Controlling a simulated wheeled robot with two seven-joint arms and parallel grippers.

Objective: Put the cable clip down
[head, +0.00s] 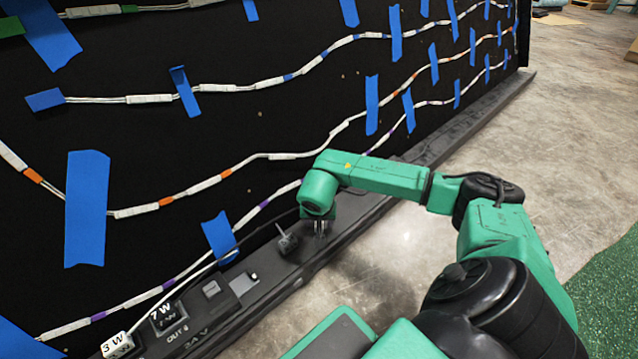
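A small dark piece (287,241), which looks like the cable clip, stands on the dark console ledge (330,228) at the foot of the black panel. My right gripper (320,232) points down just to the right of it, low over the ledge. A gap shows between the gripper and the dark piece, and the gripper appears not to hold it. The fingertips are small and close together, so I cannot tell their opening. My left gripper is not in view.
The black panel (270,110) carries white LED cables and blue tape strips. On the ledge's near end stand a white block marked 3 W (118,345), a dark block marked 7 W (166,316) and small raised parts (243,283). Bare concrete floor (570,110) lies right.

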